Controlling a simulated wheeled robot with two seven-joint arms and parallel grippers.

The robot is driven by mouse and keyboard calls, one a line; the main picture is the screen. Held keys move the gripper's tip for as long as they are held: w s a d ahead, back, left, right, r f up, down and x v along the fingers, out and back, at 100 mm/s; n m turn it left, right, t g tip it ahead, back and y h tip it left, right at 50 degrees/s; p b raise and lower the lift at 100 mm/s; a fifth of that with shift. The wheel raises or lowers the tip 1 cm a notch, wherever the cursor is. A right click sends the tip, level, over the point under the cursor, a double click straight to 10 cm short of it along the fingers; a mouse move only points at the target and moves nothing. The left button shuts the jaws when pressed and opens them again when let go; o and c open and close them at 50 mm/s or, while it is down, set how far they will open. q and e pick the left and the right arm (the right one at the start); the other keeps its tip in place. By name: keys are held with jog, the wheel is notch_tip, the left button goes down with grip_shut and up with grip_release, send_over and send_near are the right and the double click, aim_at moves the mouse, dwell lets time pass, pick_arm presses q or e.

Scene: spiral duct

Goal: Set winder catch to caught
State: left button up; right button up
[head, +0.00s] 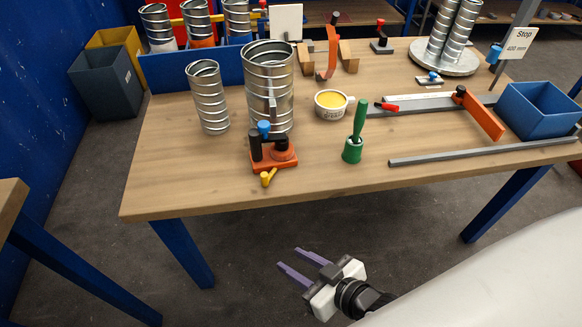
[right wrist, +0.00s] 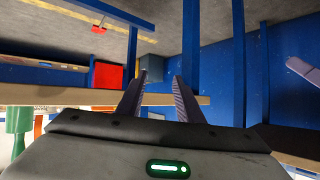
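An orange-based device (head: 274,160) stands at the front left of the wooden bench, in front of the tall spiral duct (head: 268,85). It carries black uprights, a blue knob (head: 264,128) and a yellow lever (head: 268,177) that points towards the bench's front edge. I cannot tell which of these parts is the winder catch, or its setting. My right gripper (head: 289,258) is open and empty, below and in front of the bench edge; its parted purple fingers also show in the right wrist view (right wrist: 160,76). My left gripper is not seen in the head view.
A shorter duct (head: 208,97) stands left of the tall one. A cup (head: 332,105), a green-handled tool (head: 355,135), a grey bar (head: 480,150) and a blue bin (head: 540,110) are to the right. Open floor lies in front of the bench.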

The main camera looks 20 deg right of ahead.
jog(key=w+r+t+y+b, duration=0.1)
jog(key=w+r+t+b, duration=0.25)
jog(key=w, duration=0.35)
jog(key=t+b, duration=0.2)
jog(key=t, duration=0.1)
send_near(262, 174)
jog(key=shift+h, duration=0.4)
jog(key=x, duration=0.8)
jog(key=shift+w+a, duration=0.1)
jog(key=shift+w, duration=0.15)
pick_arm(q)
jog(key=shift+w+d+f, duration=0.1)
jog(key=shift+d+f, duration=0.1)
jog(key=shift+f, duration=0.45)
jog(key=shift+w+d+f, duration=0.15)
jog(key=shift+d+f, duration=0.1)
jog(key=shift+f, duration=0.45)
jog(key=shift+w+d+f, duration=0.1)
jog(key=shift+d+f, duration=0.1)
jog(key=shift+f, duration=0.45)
pick_arm(e)
jog(key=shift+w+a, duration=0.15)
jog(key=shift+w, duration=0.35)
